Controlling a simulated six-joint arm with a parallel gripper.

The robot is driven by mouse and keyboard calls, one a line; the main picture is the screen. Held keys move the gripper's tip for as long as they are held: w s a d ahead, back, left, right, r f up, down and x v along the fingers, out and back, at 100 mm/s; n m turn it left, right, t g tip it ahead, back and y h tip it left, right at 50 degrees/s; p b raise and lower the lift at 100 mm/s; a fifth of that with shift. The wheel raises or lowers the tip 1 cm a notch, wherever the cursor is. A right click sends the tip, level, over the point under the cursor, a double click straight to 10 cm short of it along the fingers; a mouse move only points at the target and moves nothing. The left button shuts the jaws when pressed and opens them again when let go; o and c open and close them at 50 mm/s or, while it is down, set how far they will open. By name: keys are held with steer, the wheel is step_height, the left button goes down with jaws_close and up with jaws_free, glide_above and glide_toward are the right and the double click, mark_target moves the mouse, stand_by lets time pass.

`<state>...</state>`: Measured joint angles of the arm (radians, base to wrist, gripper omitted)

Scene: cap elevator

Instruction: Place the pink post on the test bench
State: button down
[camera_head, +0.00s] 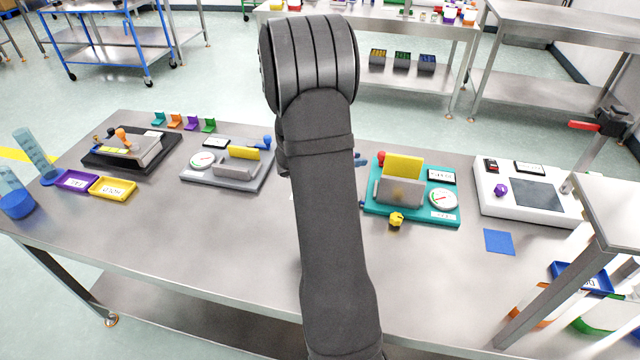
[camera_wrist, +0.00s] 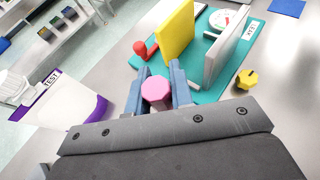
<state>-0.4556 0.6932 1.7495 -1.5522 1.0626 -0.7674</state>
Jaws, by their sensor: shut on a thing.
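My gripper (camera_wrist: 158,82) has blue fingers shut on the pink post (camera_wrist: 156,91), seen with its round pink end towards the wrist camera. The post is hidden behind my arm in the head view, where only a bit of blue finger shows. A teal station (camera_head: 436,196) lies just right of my gripper. It carries a yellow plate (camera_head: 402,167), a grey block, a dial gauge (camera_head: 443,199) and a red knob (camera_head: 381,158). A similar grey station (camera_head: 228,184) stands left of my arm. I cannot tell from its label which station is the test bench.
A yellow knob (camera_head: 397,219) sits at the teal station's front edge. A white station (camera_head: 520,195) and blue square (camera_head: 499,241) are further right. The bench front (camera_head: 170,240) is clear.

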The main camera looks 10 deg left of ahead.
steer(key=w+a+f, duration=0.1)
steer(key=a+f, duration=0.1)
steer(key=a, duration=0.1)
steer(key=a+f, duration=0.2)
steer(key=a, duration=0.2)
steer(key=w+a+f, duration=0.1)
steer(key=a+f, duration=0.2)
steer(key=a, duration=0.1)
steer(key=shift+w, duration=0.3)
steer(key=shift+f, duration=2)
steer(key=shift+f, duration=0.15)
steer(key=c, duration=1.3)
jaws_free()
